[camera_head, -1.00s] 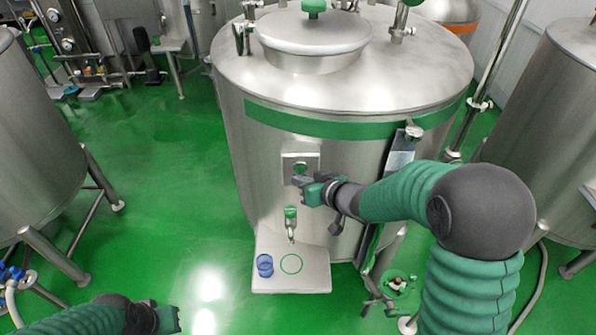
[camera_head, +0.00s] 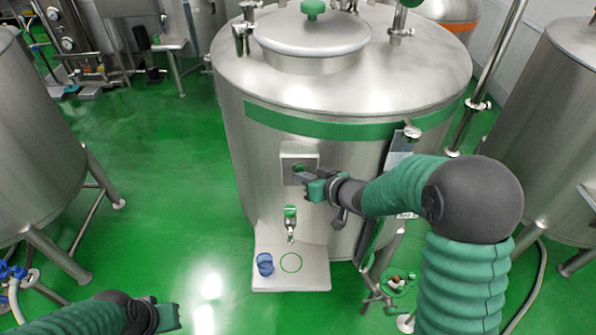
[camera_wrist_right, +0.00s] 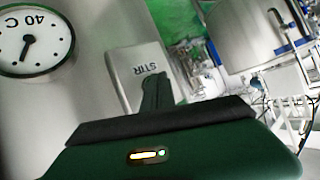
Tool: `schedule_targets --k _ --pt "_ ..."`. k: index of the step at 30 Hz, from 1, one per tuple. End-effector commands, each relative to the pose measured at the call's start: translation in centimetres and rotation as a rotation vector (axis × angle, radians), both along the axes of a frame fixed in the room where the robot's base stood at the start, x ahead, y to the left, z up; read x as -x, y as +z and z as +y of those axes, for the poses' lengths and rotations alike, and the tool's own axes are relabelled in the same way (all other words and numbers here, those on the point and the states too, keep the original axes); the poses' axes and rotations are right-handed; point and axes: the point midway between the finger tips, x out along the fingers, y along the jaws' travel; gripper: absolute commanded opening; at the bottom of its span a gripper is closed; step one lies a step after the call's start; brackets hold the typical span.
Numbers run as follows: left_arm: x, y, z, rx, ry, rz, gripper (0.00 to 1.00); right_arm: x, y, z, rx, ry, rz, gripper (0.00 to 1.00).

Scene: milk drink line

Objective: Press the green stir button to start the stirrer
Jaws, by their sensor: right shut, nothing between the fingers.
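The green stir button (camera_head: 298,168) sits on a small grey panel (camera_head: 287,158) on the front of the big steel tank (camera_head: 262,150). My right gripper (camera_head: 299,177) is shut and empty, with its tips at the lower part of the button and partly covering it. I cannot tell whether they touch it. In the right wrist view, the shut fingers (camera_wrist_right: 157,94) reach over the panel marked STIR (camera_wrist_right: 146,70), and the button is hidden behind them. My left gripper (camera_head: 172,316) is low at the left, far from the tank; its jaws are unclear.
A tap (camera_head: 290,220) is below the panel, above a steel shelf (camera_head: 310,278) with a blue cup (camera_head: 265,264) and a green ring mark (camera_head: 291,262). A round dial (camera_wrist_right: 33,40) is beside the panel. Other tanks stand left and right. Green floor is clear at left.

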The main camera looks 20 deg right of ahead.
Motion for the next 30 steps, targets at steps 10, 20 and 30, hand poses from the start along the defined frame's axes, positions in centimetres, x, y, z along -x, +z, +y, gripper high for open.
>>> schedule_targets --k 10,20,30 --pt "0.0 0.3 0.0 0.0 0.0 0.0 0.0 -0.4 0.0 -0.2 0.0 -0.001 0.001 0.0" --pt "0.0 -0.1 0.0 0.0 0.0 0.0 0.0 0.4 0.0 0.6 -0.001 0.001 0.0 0.0" --pt "0.0 -0.3 0.0 0.0 0.0 0.0 0.0 1.2 0.1 1.4 0.0 0.0 0.001 0.0"
